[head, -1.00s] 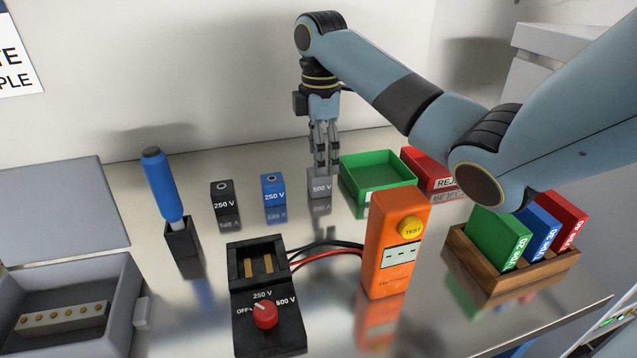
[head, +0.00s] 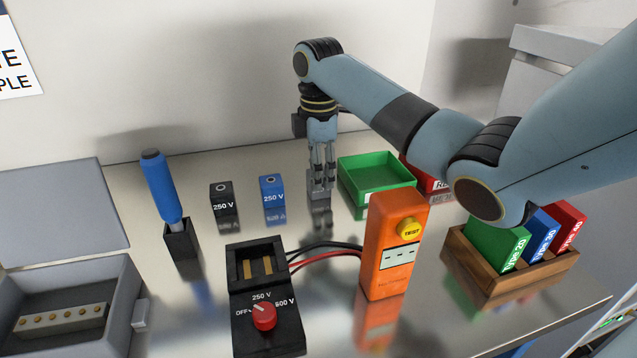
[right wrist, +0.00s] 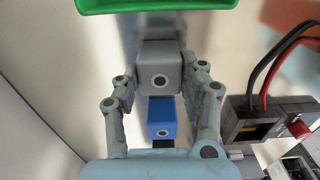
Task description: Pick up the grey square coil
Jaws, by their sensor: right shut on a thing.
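The grey square coil (right wrist: 160,66) is a small grey block with a dark round hole in its top. In the head view the grey coil (head: 319,188) is mostly hidden by my right gripper (head: 322,180), which has come straight down over it. In the right wrist view the fingers of my right gripper (right wrist: 160,85) stand on both sides of the grey coil and are shut on it. The coil appears to be at table level; I cannot tell whether it touches the table. My left gripper is not in view.
A blue 250 V coil (head: 272,189) and a black 250 V coil (head: 222,196) stand left of it. A green tray (head: 350,184) is close on the right. The orange tester (head: 387,262) and black switch base (head: 268,335) stand in front, joined by cables.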

